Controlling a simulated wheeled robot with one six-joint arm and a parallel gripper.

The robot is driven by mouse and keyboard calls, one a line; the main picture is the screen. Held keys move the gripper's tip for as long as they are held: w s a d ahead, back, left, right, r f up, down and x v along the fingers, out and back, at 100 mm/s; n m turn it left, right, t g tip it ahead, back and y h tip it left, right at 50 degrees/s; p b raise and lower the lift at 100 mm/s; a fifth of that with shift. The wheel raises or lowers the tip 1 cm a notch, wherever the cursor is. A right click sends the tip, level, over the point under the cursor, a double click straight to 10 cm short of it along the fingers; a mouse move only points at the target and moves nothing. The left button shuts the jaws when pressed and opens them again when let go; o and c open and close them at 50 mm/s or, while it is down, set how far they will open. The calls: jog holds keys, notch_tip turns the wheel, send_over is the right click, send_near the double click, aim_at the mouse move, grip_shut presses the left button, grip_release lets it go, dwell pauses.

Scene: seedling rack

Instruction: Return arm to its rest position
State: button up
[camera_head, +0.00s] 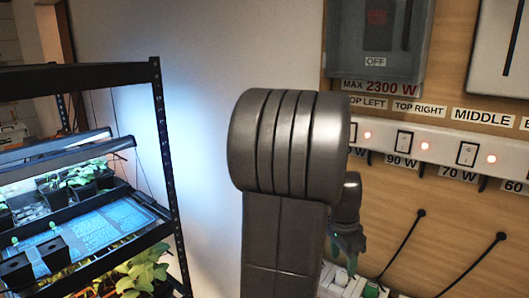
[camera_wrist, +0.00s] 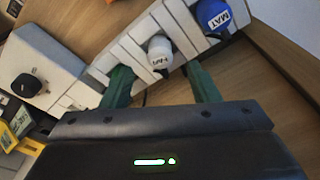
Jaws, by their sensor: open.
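My arm (camera_head: 285,190) stands raised in the middle of the head view and hides part of the wooden panel. My gripper (camera_wrist: 160,72) has its two green fingers spread apart in the wrist view, with nothing held. A white plug (camera_wrist: 160,52) with a partly legible label shows in the white socket strip (camera_wrist: 125,48), just beyond the gap between the fingers. A blue plug marked MAT (camera_wrist: 213,17) sits farther right in the same strip. In the head view the gripper is partly hidden behind my arm, just above white items at the bottom.
A black rack (camera_head: 165,170) with lit trays and seedlings stands at left. A labelled switch strip (camera_head: 430,148) with red lights crosses the wooden panel (camera_head: 450,215) at right. Black cords (camera_head: 405,240) hang there. A black-knobbed grey box (camera_wrist: 40,65) lies left in the wrist view.

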aim_at(343, 271)
jog(key=f, duration=0.5)
jog(key=shift+d, duration=0.3)
jog(key=shift+w+r+p, duration=0.2)
jog(key=shift+r+p, duration=0.4)
jog(key=shift+p, duration=0.05)
jog(key=shift+r+p, duration=0.3)
jog(key=shift+r, duration=0.15)
jog(key=shift+s+f, duration=0.1)
